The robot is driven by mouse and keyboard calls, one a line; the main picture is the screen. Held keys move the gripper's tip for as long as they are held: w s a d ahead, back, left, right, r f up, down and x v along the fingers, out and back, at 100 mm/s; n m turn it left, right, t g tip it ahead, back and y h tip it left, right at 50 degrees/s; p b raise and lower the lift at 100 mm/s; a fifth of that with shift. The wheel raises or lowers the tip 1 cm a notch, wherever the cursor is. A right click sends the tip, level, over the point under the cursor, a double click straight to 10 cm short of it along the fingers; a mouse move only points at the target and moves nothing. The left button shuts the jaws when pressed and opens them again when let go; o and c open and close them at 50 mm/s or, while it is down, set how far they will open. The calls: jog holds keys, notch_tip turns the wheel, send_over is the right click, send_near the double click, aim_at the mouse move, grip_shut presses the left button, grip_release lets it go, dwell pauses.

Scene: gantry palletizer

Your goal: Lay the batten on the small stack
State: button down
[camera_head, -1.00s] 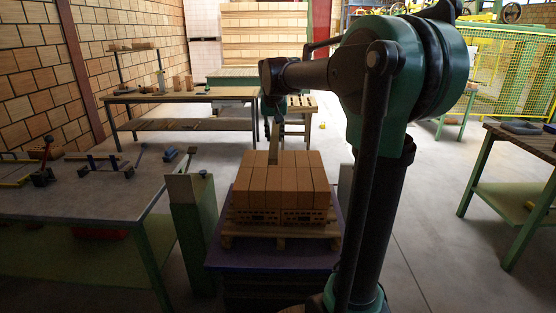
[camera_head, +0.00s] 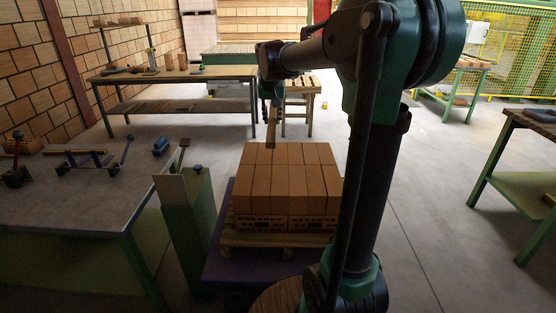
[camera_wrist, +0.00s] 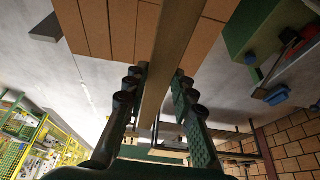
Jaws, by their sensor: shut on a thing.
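The batten is a pale wooden strip (camera_head: 271,134), hanging down from my gripper (camera_head: 271,100) in the head view. In the wrist view the batten (camera_wrist: 172,50) runs lengthwise between the two fingers of my gripper (camera_wrist: 155,88), which are shut on it. The small stack (camera_head: 290,185) is a block of tan bricks on a wooden pallet (camera_head: 265,241). In the head view the batten's lower end overlaps the stack's far top edge. I cannot tell whether it touches. The wrist view also shows the bricks (camera_wrist: 120,30) beyond the fingers.
A grey-topped bench (camera_head: 75,205) with clamps and tools stands at the left. A green box-like post (camera_head: 187,225) stands close to the stack's left side. A long workbench (camera_head: 150,77) and a small wooden table (camera_head: 302,90) are behind.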

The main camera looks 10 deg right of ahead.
aim_at(273, 163)
notch_tip(273, 163, down, 17)
jog(key=shift+f, duration=0.1)
dwell(0.3)
jog(key=c, duration=1.3)
grip_release()
jog(key=shift+o, duration=0.2)
jog(key=d+v, duration=0.1)
jog(key=v, duration=1.1)
jog(key=shift+n, duration=0.5)
jog(key=s+f, duration=0.2)
jog(key=s, duration=0.2)
jog(key=s+d+f, duration=0.1)
jog(key=s+f, duration=0.2)
jog(key=s, duration=0.1)
jog(key=s+d+f, duration=0.1)
jog(key=s+f, duration=0.2)
jog(key=s, duration=0.1)
jog(key=shift+s+d, duration=0.2)
jog(key=shift+s, duration=0.1)
jog(key=s+d+f+n, duration=0.1)
jog(key=s+f, duration=0.8)
jog(key=s, duration=0.5)
jog(key=shift+d+y, duration=0.2)
jog(key=shift+y, duration=0.2)
